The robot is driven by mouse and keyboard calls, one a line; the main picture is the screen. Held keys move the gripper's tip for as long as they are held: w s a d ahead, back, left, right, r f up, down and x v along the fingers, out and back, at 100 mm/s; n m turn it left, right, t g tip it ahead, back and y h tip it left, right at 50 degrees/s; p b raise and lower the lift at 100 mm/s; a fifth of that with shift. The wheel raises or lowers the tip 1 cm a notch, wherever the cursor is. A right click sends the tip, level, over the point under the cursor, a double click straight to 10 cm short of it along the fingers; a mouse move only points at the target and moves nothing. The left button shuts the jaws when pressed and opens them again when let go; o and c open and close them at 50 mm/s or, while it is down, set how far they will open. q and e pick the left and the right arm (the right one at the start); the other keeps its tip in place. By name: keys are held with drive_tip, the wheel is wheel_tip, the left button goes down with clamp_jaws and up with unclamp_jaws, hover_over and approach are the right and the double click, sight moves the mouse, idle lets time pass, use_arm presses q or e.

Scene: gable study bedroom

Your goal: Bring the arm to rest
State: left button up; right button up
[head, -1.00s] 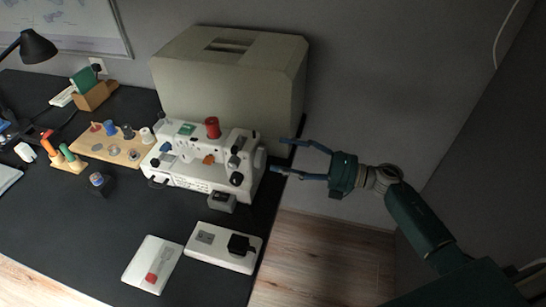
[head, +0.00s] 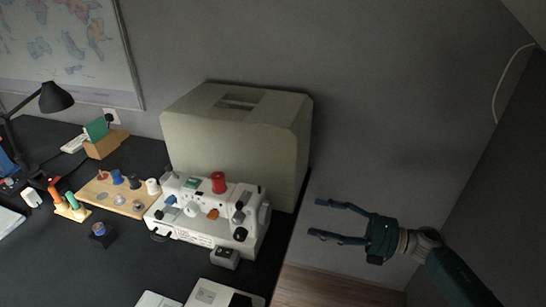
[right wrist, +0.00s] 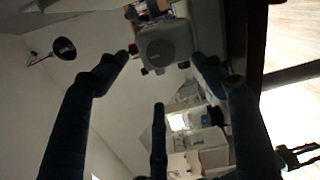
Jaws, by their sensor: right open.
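My right gripper (head: 316,218) is open and empty in the head view. It is in the air to the right of the desk, its fingers pointing left toward the sewing machine. A clear gap lies between its fingertips and the machine. In the right wrist view my gripper (right wrist: 164,56) also shows open, with nothing between its dark fingers.
A white sewing machine (head: 200,228) with a red spool stands on the black desk (head: 60,262). A large beige cover (head: 236,140) stands behind it. A spool board (head: 112,198) and a desk lamp (head: 56,98) are farther left. Space right of the desk is free.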

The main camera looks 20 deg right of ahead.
drive_tip(key=w+d+f+m+t+h, duration=0.1)
drive_tip(key=d+f+m+t+h, duration=0.25)
drive_tip(key=f+m, duration=0.45)
drive_tip(key=w+d+f+m+t+h, duration=0.15)
drive_tip(key=f+m+h, duration=0.4)
drive_tip(key=f, duration=0.55)
drive_tip(key=s+d+f+m+g+h, duration=0.15)
drive_tip(key=s+f+m, duration=0.3)
drive_tip(key=f, duration=0.45)
drive_tip(key=s+d+f+m+g+h, duration=0.1)
drive_tip(key=s+f+m+g+h, duration=0.15)
drive_tip(key=s+f, duration=0.45)
drive_tip(key=s+a+f+m+g+h, duration=0.1)
drive_tip(key=s+a+f+m+g, duration=0.15)
drive_tip(key=s+f, duration=0.45)
drive_tip(key=s+a+f+m+g+h, duration=0.1)
drive_tip(key=s+f+m+g, duration=0.15)
drive_tip(key=s+f, duration=0.45)
drive_tip(key=s+a+f+m+g, duration=0.1)
drive_tip(key=s+a+f, duration=0.1)
drive_tip(key=s, duration=0.5)
drive_tip(key=s+a+f+m+g, duration=0.1)
drive_tip(key=s+a+f+g, duration=0.1)
drive_tip(key=s, duration=0.5)
drive_tip(key=s+a+f+m+g, duration=0.1)
drive_tip(key=s+a+f+g, duration=0.1)
drive_tip(key=s+a+f, duration=0.2)
drive_tip(key=s, duration=0.3)
drive_tip(key=shift+s+a, duration=0.15)
